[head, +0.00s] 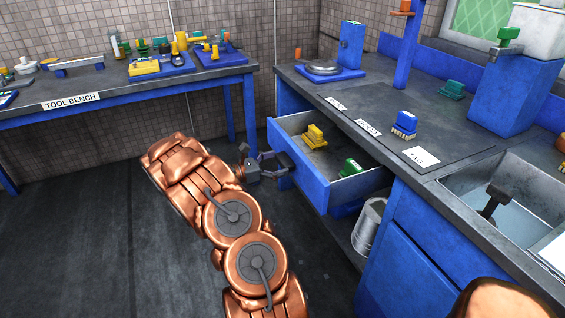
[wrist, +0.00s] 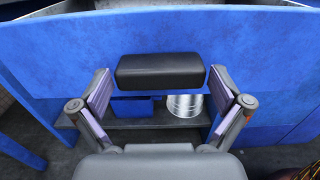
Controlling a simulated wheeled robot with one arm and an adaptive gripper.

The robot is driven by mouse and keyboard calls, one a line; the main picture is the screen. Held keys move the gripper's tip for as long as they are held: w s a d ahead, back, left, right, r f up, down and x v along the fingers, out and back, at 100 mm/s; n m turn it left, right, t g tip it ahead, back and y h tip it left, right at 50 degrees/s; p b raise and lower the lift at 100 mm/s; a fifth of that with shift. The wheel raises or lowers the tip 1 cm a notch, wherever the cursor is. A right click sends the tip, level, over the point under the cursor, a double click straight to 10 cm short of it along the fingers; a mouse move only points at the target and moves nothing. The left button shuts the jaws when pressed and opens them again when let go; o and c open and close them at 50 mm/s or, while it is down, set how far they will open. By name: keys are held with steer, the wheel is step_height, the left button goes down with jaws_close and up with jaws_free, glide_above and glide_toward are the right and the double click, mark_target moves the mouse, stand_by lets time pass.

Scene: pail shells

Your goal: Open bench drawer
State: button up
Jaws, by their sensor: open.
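The bench drawer (head: 322,188) is blue and stands pulled out from the bench at the centre of the head view. Its blue front (wrist: 215,40) fills the upper wrist view. A black handle (wrist: 160,68) sits on that front. My gripper (head: 283,163) is at the drawer front in the head view. In the wrist view my gripper (wrist: 165,92) has its fingers spread, one on each side of the handle, with visible gaps. Inside the drawer lie a yellow brush-like item (head: 315,135) and a green one (head: 350,167).
The bench top (head: 375,105) carries paper labels, a blue brush (head: 404,124) and a scale-like plate (head: 322,68). A sink (head: 505,205) is at the right. A metal pail (head: 370,225) stands under the drawer. A tool bench (head: 180,79) stands behind. Floor at lower left is clear.

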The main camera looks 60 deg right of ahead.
steer(key=v, duration=1)
steer(key=shift+a, duration=0.15)
steer(key=shift+w, duration=0.1)
steer(key=s+a+r+m+t+y, duration=0.1)
steer(key=s+a+r+m+y, duration=0.3)
steer(key=a, duration=0.3)
steer(key=s+a+r+m+y, duration=0.2)
steer(key=s+a+r, duration=0.2)
steer(key=s+a, duration=0.25)
steer(key=s+a+m+t+y, duration=0.1)
steer(key=s+a+t+y, duration=0.2)
steer(key=a, duration=0.7)
steer(key=s+a+m+t+y, duration=0.2)
steer(key=s+a, duration=0.3)
steer(key=a, duration=0.6)
steer(key=s+a+m+t+y, duration=0.1)
steer(key=s+a+t+y, duration=0.2)
steer(key=a, duration=0.7)
steer(key=s+p+v, duration=0.3)
steer(key=p+v, duration=1.2)
steer(key=shift+w+r+t, duration=0.3)
steer(key=shift+w+r, duration=0.05)
steer(key=shift+r, duration=0.2)
